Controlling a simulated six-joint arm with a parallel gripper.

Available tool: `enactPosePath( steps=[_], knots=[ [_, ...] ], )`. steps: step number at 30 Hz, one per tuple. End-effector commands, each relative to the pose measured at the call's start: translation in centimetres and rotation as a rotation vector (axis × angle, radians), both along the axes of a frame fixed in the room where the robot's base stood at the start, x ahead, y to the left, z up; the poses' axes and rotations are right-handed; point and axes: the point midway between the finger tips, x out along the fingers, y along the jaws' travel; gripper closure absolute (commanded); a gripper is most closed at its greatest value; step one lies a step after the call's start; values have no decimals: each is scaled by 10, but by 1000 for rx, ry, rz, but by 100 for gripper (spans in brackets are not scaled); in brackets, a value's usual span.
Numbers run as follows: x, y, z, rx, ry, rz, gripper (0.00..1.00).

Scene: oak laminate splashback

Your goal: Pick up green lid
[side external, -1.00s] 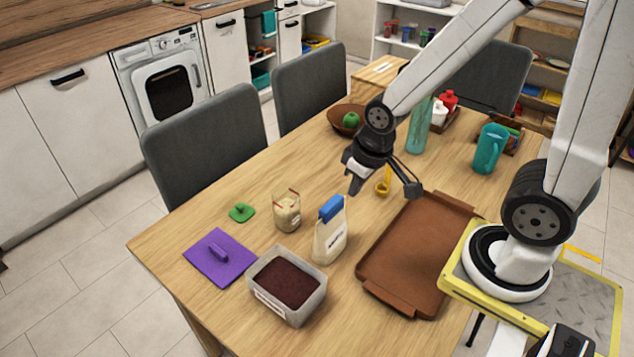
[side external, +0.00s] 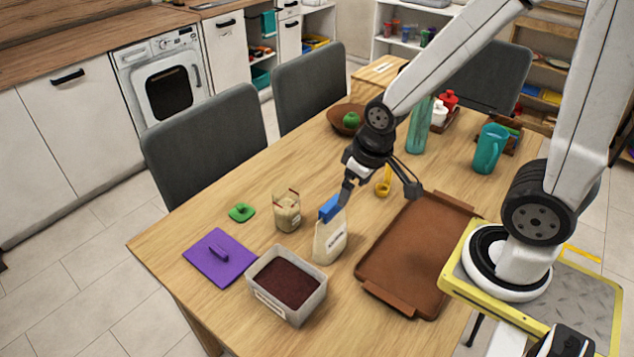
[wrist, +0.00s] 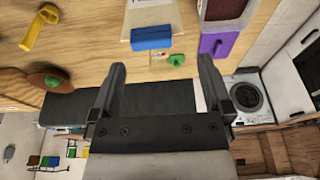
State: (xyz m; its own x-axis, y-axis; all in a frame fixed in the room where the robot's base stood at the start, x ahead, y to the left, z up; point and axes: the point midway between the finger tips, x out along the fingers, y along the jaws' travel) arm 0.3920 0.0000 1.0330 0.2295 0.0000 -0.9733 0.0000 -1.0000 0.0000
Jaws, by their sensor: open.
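The green lid (side external: 242,212) lies flat on the table near its left edge, with a small knob on top. It also shows small in the wrist view (wrist: 177,60), past the blue-topped bag and between the fingertips in the picture. My gripper (side external: 380,192) is open and empty above the table, to the right of the lid and well apart from it. Both dark fingers also show in the wrist view (wrist: 161,68), with nothing held between them.
Between lid and gripper stand a glass jar (side external: 288,213) and a white bag with a blue top (side external: 331,238). A purple lid (side external: 220,257), a tub of dark contents (side external: 286,284) and a brown tray (side external: 415,256) are nearby. A yellow scoop (side external: 384,182) is behind my gripper.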

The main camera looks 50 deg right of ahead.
Motion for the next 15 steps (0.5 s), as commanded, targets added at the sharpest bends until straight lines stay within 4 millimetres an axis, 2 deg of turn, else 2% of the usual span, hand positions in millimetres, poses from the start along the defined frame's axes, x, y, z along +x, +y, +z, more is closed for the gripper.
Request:
enactPosePath(
  steps=[8, 11, 15],
  knots=[
    [13, 0, 0, 0, 3, 0, 0],
    [28, 1, 0, 1, 7, 0, 0],
    [59, 2, -2, 1, 15, 1, 0]
  ],
)
